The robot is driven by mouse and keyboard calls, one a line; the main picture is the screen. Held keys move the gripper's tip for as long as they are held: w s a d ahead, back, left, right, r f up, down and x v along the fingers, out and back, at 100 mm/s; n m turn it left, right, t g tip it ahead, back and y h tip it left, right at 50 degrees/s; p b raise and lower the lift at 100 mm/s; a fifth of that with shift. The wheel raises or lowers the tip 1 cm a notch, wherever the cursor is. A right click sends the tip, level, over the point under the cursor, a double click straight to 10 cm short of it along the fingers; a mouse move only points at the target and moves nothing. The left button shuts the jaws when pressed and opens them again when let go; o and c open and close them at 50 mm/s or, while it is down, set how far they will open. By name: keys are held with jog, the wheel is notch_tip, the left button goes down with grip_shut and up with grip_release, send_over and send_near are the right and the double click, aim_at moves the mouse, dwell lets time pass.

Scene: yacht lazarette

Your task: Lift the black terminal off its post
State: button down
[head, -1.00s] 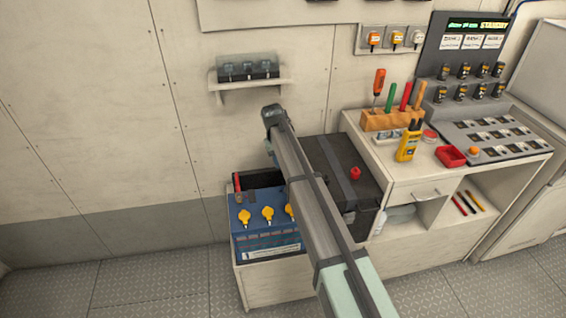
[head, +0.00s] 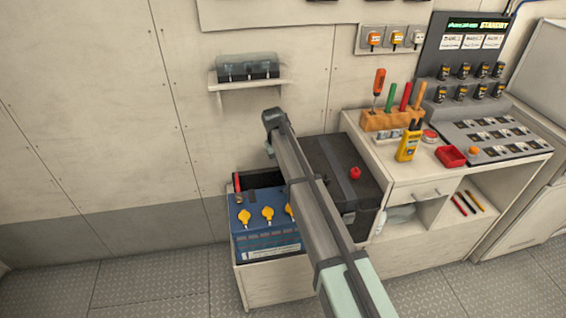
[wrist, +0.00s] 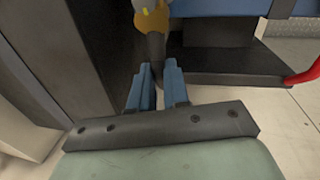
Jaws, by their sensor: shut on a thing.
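A tan and yellow part (wrist: 152,20) shows just beyond the dark piece. I cannot tell whether the terminal still sits on its post. In the head view my arm hides the gripper and the terminal.
A red cable (head: 238,185) rises at the battery's back left; it also shows in the wrist view (wrist: 303,75). A black box with a red knob (head: 355,173) stands close right of my arm. A wall shelf (head: 250,84) is behind. The floor in front is clear.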

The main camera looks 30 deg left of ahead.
dwell(0.4)
jog(key=shift+w+a+r+g+h, duration=0.25)
jog(key=shift+w+a+g+h, duration=0.35)
jog(key=shift+w, duration=0.05)
jog(key=shift+w+a+r+g+h, duration=0.25)
jog(key=shift+w+a+g+h, duration=0.25)
jog(key=shift+g+h, duration=0.5)
jog(key=c, duration=1.1)
grip_release()
jog(key=shift+s, duration=0.1)
jog(key=shift+d, duration=0.1)
